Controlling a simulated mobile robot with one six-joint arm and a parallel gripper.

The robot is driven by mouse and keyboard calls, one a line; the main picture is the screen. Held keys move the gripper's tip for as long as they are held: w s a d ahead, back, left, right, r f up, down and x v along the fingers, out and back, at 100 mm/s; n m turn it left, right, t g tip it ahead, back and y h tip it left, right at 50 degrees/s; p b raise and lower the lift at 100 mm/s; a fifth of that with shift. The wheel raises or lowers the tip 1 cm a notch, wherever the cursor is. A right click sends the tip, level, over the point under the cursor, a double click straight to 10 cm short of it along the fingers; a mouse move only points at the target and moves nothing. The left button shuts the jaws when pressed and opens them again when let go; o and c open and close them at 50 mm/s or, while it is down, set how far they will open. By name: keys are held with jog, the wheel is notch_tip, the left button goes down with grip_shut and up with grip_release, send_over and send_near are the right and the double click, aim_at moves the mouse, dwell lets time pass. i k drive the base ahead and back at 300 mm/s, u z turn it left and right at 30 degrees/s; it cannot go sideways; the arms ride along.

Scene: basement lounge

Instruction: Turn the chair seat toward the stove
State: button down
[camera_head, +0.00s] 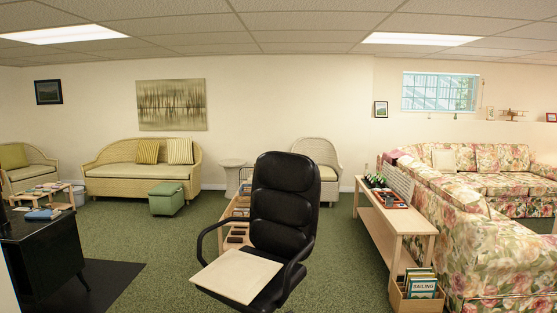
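A black office chair (284,204) with a tall padded back and looped armrests stands in the near middle. Its back is on the far side, and its seat (277,292) faces toward me and a little to the left. A flat beige square panel (238,275) covers much of the seat's left front part. A black box-shaped unit, which looks like the stove (45,252), stands at the left edge on a dark floor pad (100,284). The chair's base is below the frame. My gripper is not in view.
Green carpet (165,240) lies open between chair and stove. A low wooden shelf (236,214) stands close behind the chair. A wooden console table (414,222), a box of books (417,292) and a floral sofa (495,245) stand to the right.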

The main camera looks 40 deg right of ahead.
aim_at(284, 208)
jog(key=z, duration=0.2)
jog(key=i, duration=0.6)
jog(key=z, duration=0.85)
jog(key=i, duration=0.45)
jog(key=u, duration=0.8)
jog(key=i, duration=1.15)
jog(key=z, duration=0.1)
